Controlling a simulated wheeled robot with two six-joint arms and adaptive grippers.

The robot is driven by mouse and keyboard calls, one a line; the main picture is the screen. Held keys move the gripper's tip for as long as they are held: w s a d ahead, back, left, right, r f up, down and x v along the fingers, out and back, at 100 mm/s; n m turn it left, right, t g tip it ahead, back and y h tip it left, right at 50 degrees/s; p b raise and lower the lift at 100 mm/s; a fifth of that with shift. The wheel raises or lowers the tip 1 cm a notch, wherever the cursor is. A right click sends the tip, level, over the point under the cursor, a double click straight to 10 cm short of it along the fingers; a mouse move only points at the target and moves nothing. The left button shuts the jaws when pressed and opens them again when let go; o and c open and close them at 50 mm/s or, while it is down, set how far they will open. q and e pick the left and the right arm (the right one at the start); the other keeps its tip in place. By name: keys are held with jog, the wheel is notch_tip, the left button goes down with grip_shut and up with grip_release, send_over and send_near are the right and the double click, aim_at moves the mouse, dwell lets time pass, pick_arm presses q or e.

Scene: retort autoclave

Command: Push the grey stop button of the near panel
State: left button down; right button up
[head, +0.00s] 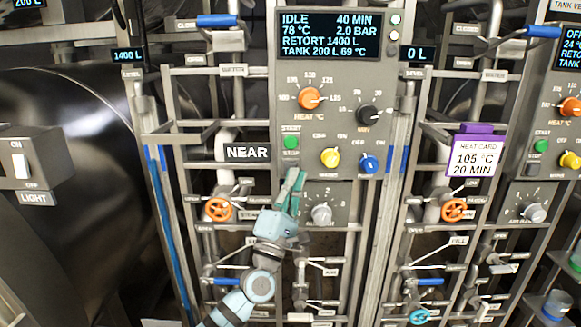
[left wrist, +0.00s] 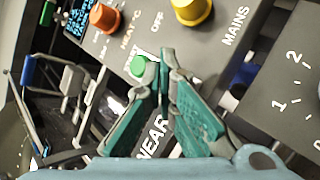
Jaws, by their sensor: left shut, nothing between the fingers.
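The near panel (head: 335,60) stands upright in the middle of the head view, with a lit display reading IDLE at its top. Its green start button (head: 291,142) sits at the panel's lower left, and it also shows in the left wrist view (left wrist: 139,66). I cannot make out the grey stop button; the area just below the start button is covered by my left fingertips. My left gripper (head: 297,172) is shut and empty, pointing up at that area. In the left wrist view its teal fingers (left wrist: 163,68) meet beside the green button; whether they touch the panel, I cannot tell.
An orange heat knob (head: 308,98), a yellow knob (head: 330,157) and a blue knob (head: 369,163) sit close by on the panel. A grey numbered knob (head: 321,214) is below. Orange handwheels (head: 218,209) and pipe frames flank the panel. A purple-topped card (head: 474,160) hangs at right.

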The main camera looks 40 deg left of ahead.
pick_arm(q)
jog(key=s+d+p, duration=0.1)
jog(key=s, duration=0.1)
jog(key=s+d+p, duration=0.1)
jog(key=s+d, duration=0.1)
jog(key=shift+p, duration=0.35)
dwell(0.8)
